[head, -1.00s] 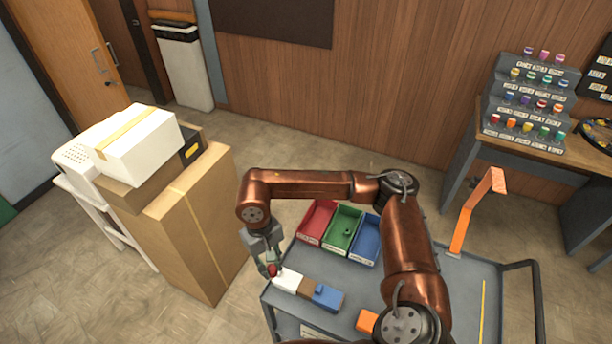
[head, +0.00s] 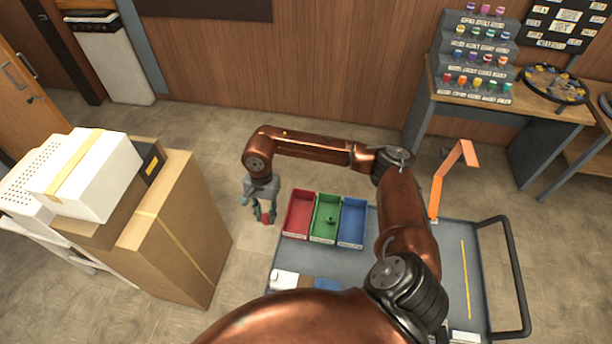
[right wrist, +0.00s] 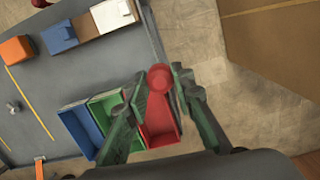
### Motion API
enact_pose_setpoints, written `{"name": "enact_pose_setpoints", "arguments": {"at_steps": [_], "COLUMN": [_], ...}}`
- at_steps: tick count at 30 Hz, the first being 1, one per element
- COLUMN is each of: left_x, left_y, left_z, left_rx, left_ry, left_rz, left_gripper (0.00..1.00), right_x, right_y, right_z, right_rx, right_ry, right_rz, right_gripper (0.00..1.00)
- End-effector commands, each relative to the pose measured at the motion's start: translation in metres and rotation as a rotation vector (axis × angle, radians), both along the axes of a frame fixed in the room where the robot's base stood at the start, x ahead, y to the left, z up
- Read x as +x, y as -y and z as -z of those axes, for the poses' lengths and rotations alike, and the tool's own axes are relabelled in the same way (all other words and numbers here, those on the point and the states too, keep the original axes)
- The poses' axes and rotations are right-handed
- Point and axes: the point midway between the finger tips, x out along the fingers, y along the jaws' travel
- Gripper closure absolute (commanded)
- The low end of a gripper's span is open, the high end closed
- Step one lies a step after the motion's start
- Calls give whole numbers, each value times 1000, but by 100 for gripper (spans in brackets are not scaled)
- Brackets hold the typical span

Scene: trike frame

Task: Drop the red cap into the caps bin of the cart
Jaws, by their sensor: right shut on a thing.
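My right gripper (head: 264,214) is shut on the red cap (head: 266,218), which hangs between its fingertips. In the head view they are just left of the red bin (head: 299,214) on the cart (head: 440,275). In the right wrist view the cap (right wrist: 160,77) shows at the fingertips, in front of the red bin's end (right wrist: 160,130). A green bin (head: 325,212) with a small green thing in it and a blue bin (head: 352,222) stand beside the red one. The bins' labels are too small to read. My left gripper is not in view.
A white block (head: 284,281) and a blue block (right wrist: 59,36) lie on the cart, with an orange block (right wrist: 16,50) nearby. An orange post (head: 437,190) rises from the cart. A large cardboard box (head: 180,235) stands to the left; bare floor separates it from the cart.

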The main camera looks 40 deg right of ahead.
Motion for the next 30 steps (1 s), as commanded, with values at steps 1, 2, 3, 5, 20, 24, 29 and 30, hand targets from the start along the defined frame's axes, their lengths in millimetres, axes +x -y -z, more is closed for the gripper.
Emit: {"name": "enact_pose_setpoints", "arguments": {"at_steps": [1, 2, 3, 5, 20, 24, 29, 30], "left_x": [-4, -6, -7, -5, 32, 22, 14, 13], "left_y": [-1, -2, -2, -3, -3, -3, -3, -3], "left_z": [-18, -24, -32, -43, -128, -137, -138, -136], "left_rx": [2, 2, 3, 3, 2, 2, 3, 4], "left_ry": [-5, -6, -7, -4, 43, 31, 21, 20], "left_rz": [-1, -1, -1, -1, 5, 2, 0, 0], "left_gripper": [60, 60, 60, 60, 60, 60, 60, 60], "right_x": [4, 8, 11, 17, 28, 24, 22, 22], "right_y": [9, 14, 21, 33, 151, 171, 180, 180], "right_z": [-8, -8, -8, -8, 5, 9, 14, 16], "right_rx": [1, 1, 1, 1, 0, 3, 3, 3], "right_ry": [-6, -5, -5, -6, -2, -1, -1, -2], "right_rz": [125, 206, 311, 470, 1663, 1833, 1908, 1911], "right_gripper": [90, 90, 90, 90, 90, 90, 90, 90]}}
